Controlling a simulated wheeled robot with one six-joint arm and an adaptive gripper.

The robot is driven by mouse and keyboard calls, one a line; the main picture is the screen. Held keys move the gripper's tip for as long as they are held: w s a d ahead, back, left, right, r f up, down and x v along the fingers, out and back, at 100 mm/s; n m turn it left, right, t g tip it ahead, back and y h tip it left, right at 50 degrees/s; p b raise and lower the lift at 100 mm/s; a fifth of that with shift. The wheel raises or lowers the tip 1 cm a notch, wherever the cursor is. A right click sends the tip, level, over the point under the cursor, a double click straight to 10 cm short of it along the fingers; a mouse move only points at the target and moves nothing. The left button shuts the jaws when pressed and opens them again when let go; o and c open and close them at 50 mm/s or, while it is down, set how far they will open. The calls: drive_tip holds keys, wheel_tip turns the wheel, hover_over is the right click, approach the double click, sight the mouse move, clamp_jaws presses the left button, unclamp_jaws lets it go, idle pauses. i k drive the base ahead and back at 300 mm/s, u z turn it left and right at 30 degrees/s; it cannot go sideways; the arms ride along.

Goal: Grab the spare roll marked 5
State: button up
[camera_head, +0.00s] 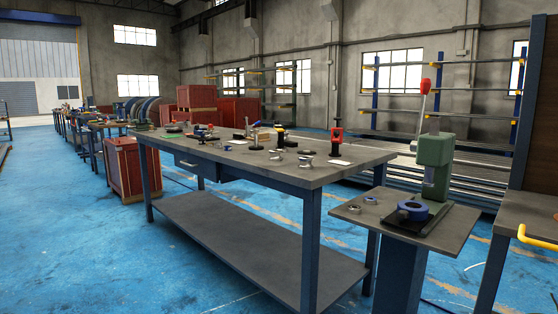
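No number is readable in this view, so I cannot tell which thing is the roll marked 5. Several small metal pieces lie on the long grey workbench, among them a spool-like one (304,161) near its right end. Two small metal rings, one at the front (354,209) and one farther back (370,200), lie on a small stand (392,226) to the right. A blue ring-shaped piece (413,207) lies on that stand at the foot of a green press (434,158). My gripper is not in view.
The long workbench (335,178) has a bare lower shelf (250,235). A red-and-black tool (337,138) stands on its top. Red crates (196,97) stand behind, and one red cabinet (128,168) is beyond the left end. The blue floor (80,250) at left is open.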

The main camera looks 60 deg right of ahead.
sight(305, 162)
drive_tip(key=z, duration=0.8)
drive_tip(key=i, duration=1.35)
drive_tip(key=z, duration=1.15)
